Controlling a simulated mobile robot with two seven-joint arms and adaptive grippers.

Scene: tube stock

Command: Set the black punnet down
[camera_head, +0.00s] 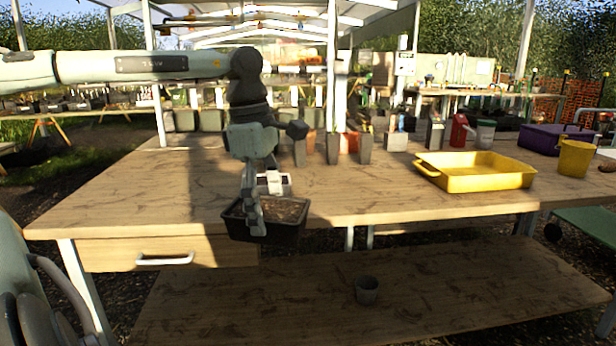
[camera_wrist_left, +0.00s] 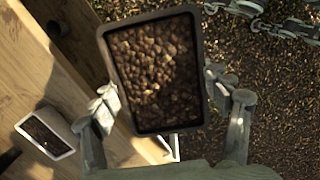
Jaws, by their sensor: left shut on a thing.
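The black punnet (camera_head: 287,229) is full of brown, lumpy soil and hangs at the front edge of the wooden table (camera_head: 120,205). My left gripper (camera_head: 254,207) is shut on it, with one finger along its near side in the head view. In the left wrist view, the punnet (camera_wrist_left: 198,70) sits between the two fingers of my left gripper (camera_wrist_left: 160,88). There, table boards show to its left and dark ground to its right. Whether it touches the table edge is unclear. My right gripper is in neither view.
A small white-rimmed container (camera_wrist_left: 60,151) stands on the table near the punnet. A yellow tray (camera_head: 480,183) and a yellow bucket (camera_head: 576,158) stand at the right; pots line the back. The table's left part is clear.

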